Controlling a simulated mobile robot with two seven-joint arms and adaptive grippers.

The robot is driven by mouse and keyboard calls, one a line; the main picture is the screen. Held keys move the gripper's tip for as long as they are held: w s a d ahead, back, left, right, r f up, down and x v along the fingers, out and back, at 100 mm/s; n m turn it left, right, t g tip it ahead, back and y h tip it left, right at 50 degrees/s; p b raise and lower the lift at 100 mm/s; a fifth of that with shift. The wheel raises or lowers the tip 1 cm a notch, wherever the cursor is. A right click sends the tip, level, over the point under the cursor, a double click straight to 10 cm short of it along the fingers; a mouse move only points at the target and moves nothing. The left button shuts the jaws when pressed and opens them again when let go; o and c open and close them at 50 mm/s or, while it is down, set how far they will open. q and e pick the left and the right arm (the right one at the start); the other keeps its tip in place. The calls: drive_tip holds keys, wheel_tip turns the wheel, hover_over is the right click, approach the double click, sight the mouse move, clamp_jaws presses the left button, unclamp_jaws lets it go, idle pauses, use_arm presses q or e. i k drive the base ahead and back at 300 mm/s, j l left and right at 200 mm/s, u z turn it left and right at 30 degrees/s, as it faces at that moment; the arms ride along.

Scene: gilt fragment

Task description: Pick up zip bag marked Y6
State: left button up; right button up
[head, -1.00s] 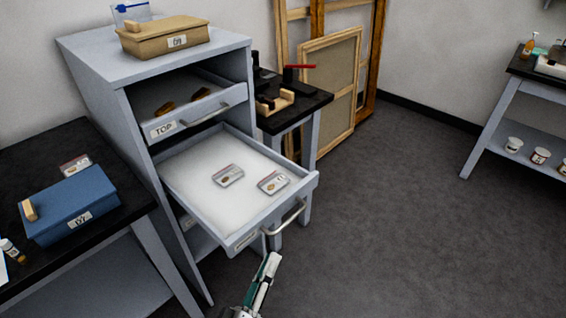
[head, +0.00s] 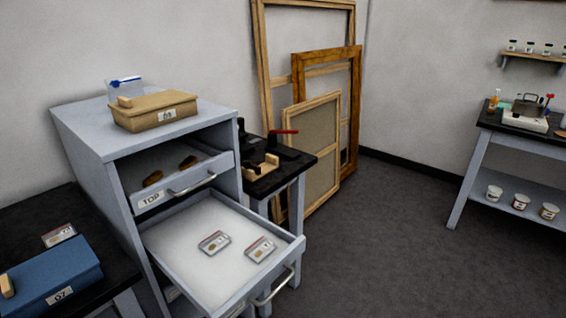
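Two small clear zip bags with red top strips lie flat in the open lower drawer (head: 190,250): a left bag (head: 214,243) and a right bag (head: 260,249). Each holds a small brownish piece. A third similar bag (head: 59,235) lies on the dark table at the left, behind the blue box. The bag labels are too small to read for certain, so I cannot tell which is Y6. Neither of my grippers is in view.
The grey cabinet (head: 93,135) carries a tan box (head: 155,110). Its drawer marked TOP (head: 150,199) is partly open and holds brown pieces. The blue box (head: 50,281) stands at left. Frames lean on the back wall. Floor (head: 380,250) at right is clear.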

sight(65, 232)
drive_tip(key=u, duration=1.55)
drive_tip(key=j+z, duration=0.3)
drive_tip(key=z, duration=0.2)
drive_tip(key=j+z, duration=0.35)
drive_tip(key=z, duration=0.15)
drive_tip(key=k+j+z, duration=0.1)
drive_tip(key=j+z, duration=0.2)
drive_tip(key=z, duration=0.15)
